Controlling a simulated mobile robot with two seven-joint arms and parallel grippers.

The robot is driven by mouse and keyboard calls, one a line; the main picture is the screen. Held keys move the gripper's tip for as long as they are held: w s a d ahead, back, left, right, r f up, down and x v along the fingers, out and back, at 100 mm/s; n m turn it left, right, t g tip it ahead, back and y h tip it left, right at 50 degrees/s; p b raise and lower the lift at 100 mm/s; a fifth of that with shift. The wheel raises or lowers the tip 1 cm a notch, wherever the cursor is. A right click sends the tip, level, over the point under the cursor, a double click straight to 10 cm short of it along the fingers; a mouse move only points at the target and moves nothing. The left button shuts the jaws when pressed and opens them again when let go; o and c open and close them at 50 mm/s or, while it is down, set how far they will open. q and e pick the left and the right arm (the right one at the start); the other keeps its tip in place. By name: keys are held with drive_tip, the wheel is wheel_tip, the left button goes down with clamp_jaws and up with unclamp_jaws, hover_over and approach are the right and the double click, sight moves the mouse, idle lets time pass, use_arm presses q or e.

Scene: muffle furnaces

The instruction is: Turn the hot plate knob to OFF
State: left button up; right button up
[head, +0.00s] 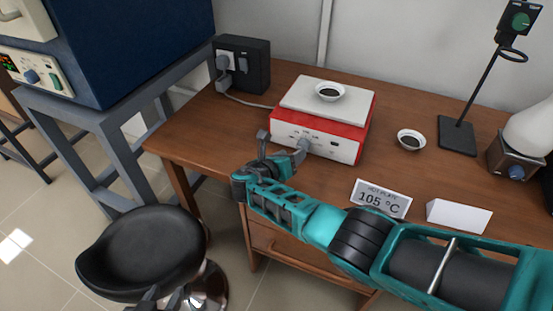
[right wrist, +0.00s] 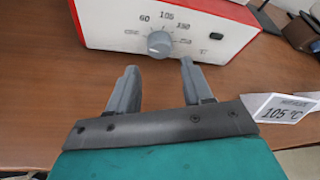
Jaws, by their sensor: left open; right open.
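The hot plate (head: 322,118) is a red and white box with a pale top plate, standing on the wooden table. Its round grey knob (right wrist: 160,44) is on the white front panel, under a dial marked 60, 105 and higher; a blurred label is at the left end. The knob's exact pointing is too small to read. My right gripper (head: 282,146) is open in front of the panel, its fingers (right wrist: 156,85) apart with nothing between them. The knob lies just beyond the fingertips, roughly centred. My left gripper (head: 165,301) is partly visible at the bottom edge, open.
A white dish (head: 330,91) with dark contents sits on the hot plate; another dish (head: 411,139) is to its right. A 105 °C sign (head: 381,199) and a blank white card (head: 459,215) stand at the front edge. A black stool (head: 140,248) is below left.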

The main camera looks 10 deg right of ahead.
drive_tip(key=v, duration=0.7)
drive_tip(key=shift+s+a+r, duration=0.1)
drive_tip(key=shift+s, duration=0.05)
idle(0.4)
